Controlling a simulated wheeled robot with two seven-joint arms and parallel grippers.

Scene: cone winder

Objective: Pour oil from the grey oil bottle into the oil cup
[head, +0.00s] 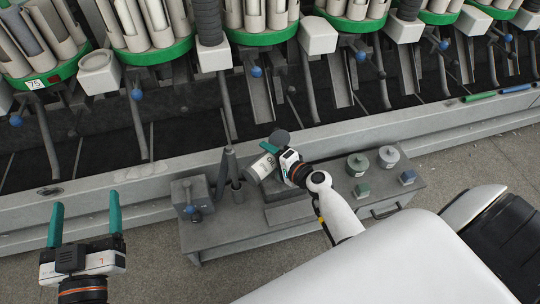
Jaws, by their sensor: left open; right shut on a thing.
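My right gripper (267,152) is over the grey bench beside the machine. It is shut on the grey oil bottle (261,168), a grey cylinder with a pale label that looks tilted. One green finger shows; the other is hidden. A dark grey round disc (279,137) shows just behind this gripper; I cannot tell whether it belongs to the bottle. I cannot pick out the oil cup for certain.
The bench (225,232) carries a grey box with a blue knob (193,198), dark upright posts (233,172), two round tins (358,164) (388,156) and small blocks (407,177). Behind runs a long grey ledge (330,137) below green-rimmed cone carriers (150,52) and levers. The floor at left is clear.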

